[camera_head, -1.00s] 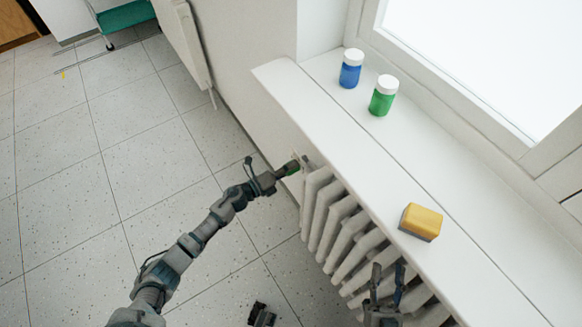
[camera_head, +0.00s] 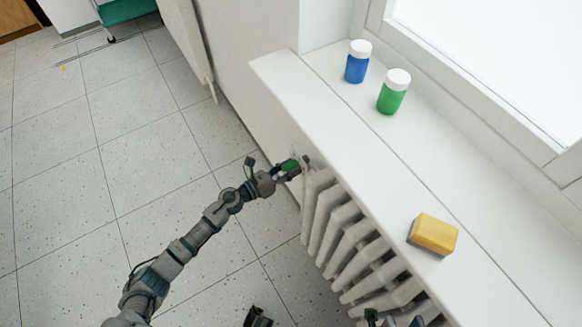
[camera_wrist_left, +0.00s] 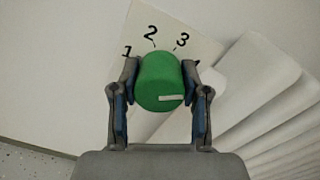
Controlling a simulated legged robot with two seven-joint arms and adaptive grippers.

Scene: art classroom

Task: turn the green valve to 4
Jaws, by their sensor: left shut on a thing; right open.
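The green valve (camera_wrist_left: 158,78) is a round knob with a white mark on its face, low and to the right of centre in the left wrist view. Behind it a pale plate (camera_wrist_left: 185,37) shows 1, 2 and 3; a dark bit beside the right finger may be part of another figure, mostly hidden. My left gripper (camera_wrist_left: 159,85) is shut on the valve, one finger on each side. In the head view the valve (camera_head: 290,165) is at the radiator's far end, held by my left gripper (camera_head: 283,170). My right gripper (camera_head: 394,320) is open at the bottom edge, partly cut off.
The white radiator (camera_head: 345,237) stands under the windowsill (camera_head: 360,155). A blue jar (camera_head: 356,67), a green jar (camera_head: 391,98) and a yellow sponge (camera_head: 434,233) are on the sill. The tiled floor to the left is mostly clear.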

